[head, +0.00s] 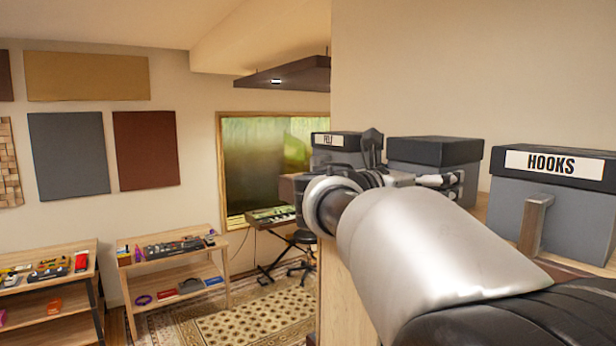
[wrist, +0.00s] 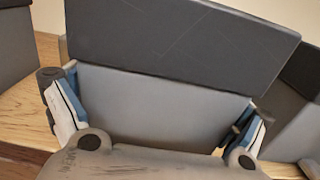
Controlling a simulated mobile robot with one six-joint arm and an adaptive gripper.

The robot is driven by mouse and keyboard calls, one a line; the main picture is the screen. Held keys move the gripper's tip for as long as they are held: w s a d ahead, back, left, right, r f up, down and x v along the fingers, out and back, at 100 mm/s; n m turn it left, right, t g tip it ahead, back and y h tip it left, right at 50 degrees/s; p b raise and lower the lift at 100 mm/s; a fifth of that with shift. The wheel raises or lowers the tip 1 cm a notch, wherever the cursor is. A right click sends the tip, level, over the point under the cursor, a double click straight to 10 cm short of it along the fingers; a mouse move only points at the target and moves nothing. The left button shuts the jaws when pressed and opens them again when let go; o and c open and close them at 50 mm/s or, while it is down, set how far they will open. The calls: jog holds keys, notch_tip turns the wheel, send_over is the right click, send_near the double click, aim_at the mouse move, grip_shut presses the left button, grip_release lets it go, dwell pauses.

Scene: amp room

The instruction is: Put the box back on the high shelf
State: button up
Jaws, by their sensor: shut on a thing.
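The box (head: 434,151) is grey with a dark lid and stands between two similar boxes in the head view. My gripper (head: 440,181) is at it, partly hidden behind my own arm. In the wrist view the box (wrist: 165,92) fills the middle, with a plain grey face and no label showing. The fingers of my gripper (wrist: 155,118) are on its left and right sides, shut on it. The wooden high shelf (wrist: 24,108) shows beside it. The box's lower edge is hidden by my gripper, so I cannot tell whether it rests on the shelf.
A box labelled HOOKS (head: 564,205) with a wooden bracket-like piece in front stands at right. Another labelled box (head: 338,142), partly covered by my gripper, stands at left.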

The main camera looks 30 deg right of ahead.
jog(key=o, duration=1.3)
jog(key=shift+f, duration=0.1)
